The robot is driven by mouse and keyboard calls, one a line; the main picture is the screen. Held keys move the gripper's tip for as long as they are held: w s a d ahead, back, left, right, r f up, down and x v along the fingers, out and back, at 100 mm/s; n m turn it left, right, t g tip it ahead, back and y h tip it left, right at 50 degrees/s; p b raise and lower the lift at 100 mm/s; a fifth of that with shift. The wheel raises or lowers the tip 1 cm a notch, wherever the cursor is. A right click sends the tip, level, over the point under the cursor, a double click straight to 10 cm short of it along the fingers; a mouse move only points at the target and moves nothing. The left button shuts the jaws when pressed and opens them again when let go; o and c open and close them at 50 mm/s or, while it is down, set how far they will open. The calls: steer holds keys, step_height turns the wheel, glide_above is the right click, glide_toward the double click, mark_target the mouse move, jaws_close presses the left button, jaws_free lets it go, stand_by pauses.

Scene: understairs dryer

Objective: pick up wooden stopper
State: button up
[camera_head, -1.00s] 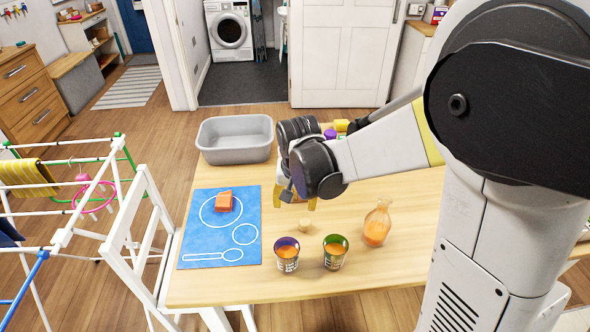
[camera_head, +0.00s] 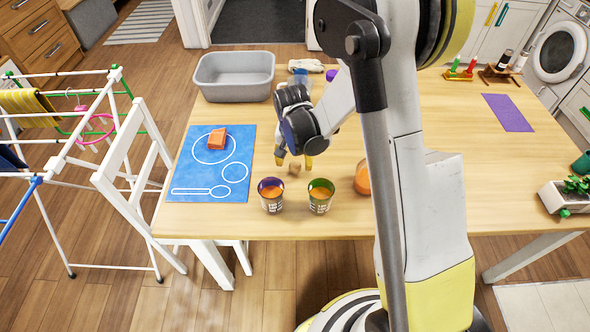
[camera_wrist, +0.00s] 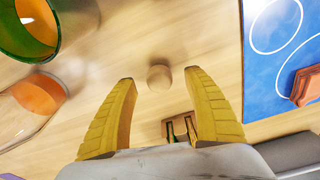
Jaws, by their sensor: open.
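The wooden stopper (camera_head: 294,168) is a small pale brown piece standing on the wooden table, behind the two orange-filled cups. My gripper (camera_head: 294,160) points down with its yellow fingers apart, close to the stopper. In the wrist view the stopper (camera_wrist: 159,76) shows as a rounded knob between and just beyond my two open fingertips (camera_wrist: 160,80). Nothing is held. I cannot tell the exact height of the fingertips above the table.
A purple-rimmed cup (camera_head: 271,195) and a green-rimmed cup (camera_head: 320,196) stand in front. An orange-filled glass vessel (camera_head: 362,178) is partly hidden by my arm. A blue mat (camera_head: 236,185) with an orange block (camera_head: 217,139) lies left; a grey basin (camera_head: 233,76) stands behind.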

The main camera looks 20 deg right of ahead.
mark_target(295, 164)
steer(key=f, duration=0.1)
steer(key=f+b, duration=0.1)
steer(key=f, duration=0.1)
steer(key=shift+w+d+f, duration=0.15)
steer(key=shift+w+f, duration=0.05)
steer(key=shift+r, duration=0.1)
steer(key=shift+c, duration=0.2)
steer(key=c, duration=1)
